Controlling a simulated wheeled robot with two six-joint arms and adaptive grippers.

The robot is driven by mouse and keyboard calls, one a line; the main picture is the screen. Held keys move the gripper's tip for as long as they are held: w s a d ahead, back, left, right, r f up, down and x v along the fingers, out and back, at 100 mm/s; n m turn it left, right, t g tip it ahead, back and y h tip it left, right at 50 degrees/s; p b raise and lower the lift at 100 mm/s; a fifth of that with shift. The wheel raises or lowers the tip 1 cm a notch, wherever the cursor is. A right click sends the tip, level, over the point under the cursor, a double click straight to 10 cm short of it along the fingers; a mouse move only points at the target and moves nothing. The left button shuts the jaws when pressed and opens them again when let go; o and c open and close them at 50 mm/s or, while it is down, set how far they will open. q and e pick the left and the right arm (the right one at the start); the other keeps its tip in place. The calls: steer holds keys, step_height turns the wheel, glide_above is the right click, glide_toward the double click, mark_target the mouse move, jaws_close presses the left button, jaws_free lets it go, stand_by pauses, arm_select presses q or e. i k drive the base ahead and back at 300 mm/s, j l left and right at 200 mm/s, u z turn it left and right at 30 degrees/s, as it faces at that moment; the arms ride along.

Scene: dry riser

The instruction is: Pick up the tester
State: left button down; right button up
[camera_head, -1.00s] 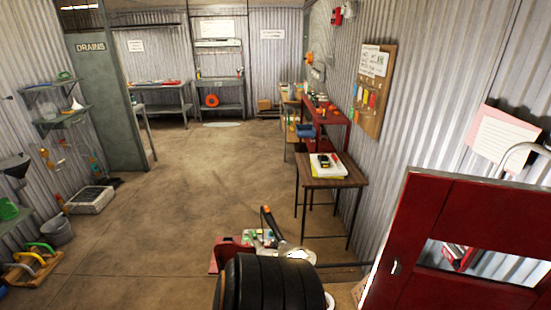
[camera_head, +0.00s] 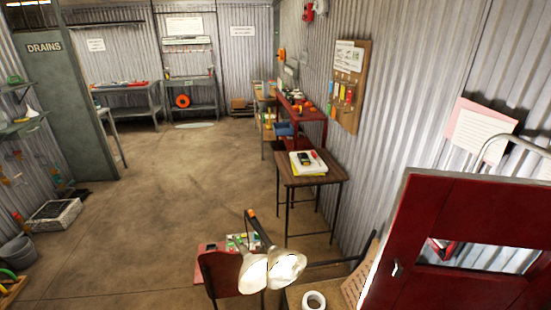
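A small dark handheld device with a yellowish edge (camera_head: 305,158), which looks like the tester, lies on a white and yellow stack of paper or a book (camera_head: 318,170). The stack is on a small brown wooden table (camera_head: 330,178) with thin dark legs, by the right wall. A small red item (camera_head: 315,155) lies beside the device. The device is small in view, so its details cannot be made out. Neither of my grippers shows in the head view.
A lamp with two white heads (camera_head: 286,266) stands in front, near a red chair-like panel (camera_head: 222,272) and a white tape roll (camera_head: 314,300). A red cabinet (camera_head: 460,205) fills the right front. A red bench (camera_head: 310,112) stands behind the table.

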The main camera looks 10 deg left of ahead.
mark_target(302, 157)
steer(key=u, duration=0.35)
steer(key=i+j+u, duration=0.3)
steer(key=j, duration=0.4)
steer(key=i+j+u, duration=0.3)
steer(key=j, duration=0.3)
steer(key=i+j+u, duration=0.3)
steer(key=i+j, duration=0.4)
steer(key=i, duration=0.25)
steer(key=i+j, duration=0.15)
steer(key=i, duration=0.35)
steer(key=i+j, duration=0.2)
steer(key=i, duration=0.25)
steer(key=i+l+z, duration=0.1)
steer(key=i+z, duration=0.3)
steer(key=i, duration=0.6)
steer(key=i+j+z, duration=0.2)
steer(key=i+z, duration=0.15)
steer(key=i, duration=0.6)
steer(key=i+z, duration=0.85)
steer(key=i+j+z, duration=0.15)
steer(key=i+z, duration=0.25)
steer(key=i+l+z, duration=0.35)
steer(key=i+z, duration=0.15)
steer(key=z, duration=0.25)
steer(key=i+l+z, duration=0.15)
steer(key=i+z, duration=0.2)
steer(key=k, duration=0.05)
